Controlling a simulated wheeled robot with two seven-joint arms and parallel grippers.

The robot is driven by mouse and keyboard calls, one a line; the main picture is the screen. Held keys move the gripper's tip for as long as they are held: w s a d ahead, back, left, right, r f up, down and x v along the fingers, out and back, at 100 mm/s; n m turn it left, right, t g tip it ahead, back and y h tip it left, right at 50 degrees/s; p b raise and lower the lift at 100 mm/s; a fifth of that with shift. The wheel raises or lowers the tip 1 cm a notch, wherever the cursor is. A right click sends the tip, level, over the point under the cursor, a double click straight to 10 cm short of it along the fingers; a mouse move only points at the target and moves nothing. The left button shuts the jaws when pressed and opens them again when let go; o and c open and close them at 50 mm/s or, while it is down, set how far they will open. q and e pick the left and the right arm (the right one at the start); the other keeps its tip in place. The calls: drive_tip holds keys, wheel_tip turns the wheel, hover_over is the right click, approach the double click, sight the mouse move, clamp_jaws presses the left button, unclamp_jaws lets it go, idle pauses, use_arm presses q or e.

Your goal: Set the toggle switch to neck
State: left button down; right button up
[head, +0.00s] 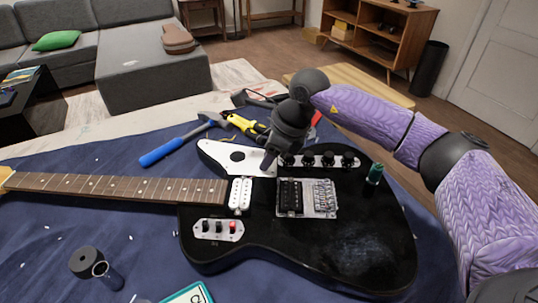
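The black electric guitar (350,238) lies on the blue cloth, with its neck to the left. A light control plate (217,238) on the near side of its body carries small black switches and one red-capped one (233,226). I cannot tell for sure which is the toggle switch, nor its position. My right gripper (268,161) points down over the guitar's far side, beside the white pickguard (218,151) and the row of black knobs (328,158). It hides what is right under its fingertips. Its fingers look close together, but their gap is unclear. My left gripper is out of view.
A green-capped tool (375,174) stands at the body's right. A dark cylinder (85,262) and a bottle (108,276) are at the lower left.

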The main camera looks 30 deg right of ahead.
clamp_jaws()
drive_tip(key=g+h+p, duration=0.1)
drive_tip(key=p, duration=0.1)
drive_tip(key=a+r+h+p, duration=0.1)
drive_tip(key=p, duration=0.1)
drive_tip(key=shift+w+g+h, duration=0.3)
drive_tip(key=shift+g+h, duration=0.1)
drive_tip(key=shift+w+f+g+h, duration=0.1)
drive_tip(key=shift+f+g+h, duration=0.35)
drive_tip(key=shift+h, duration=0.35)
drive_tip(key=shift+o, duration=1)
unclamp_jaws()
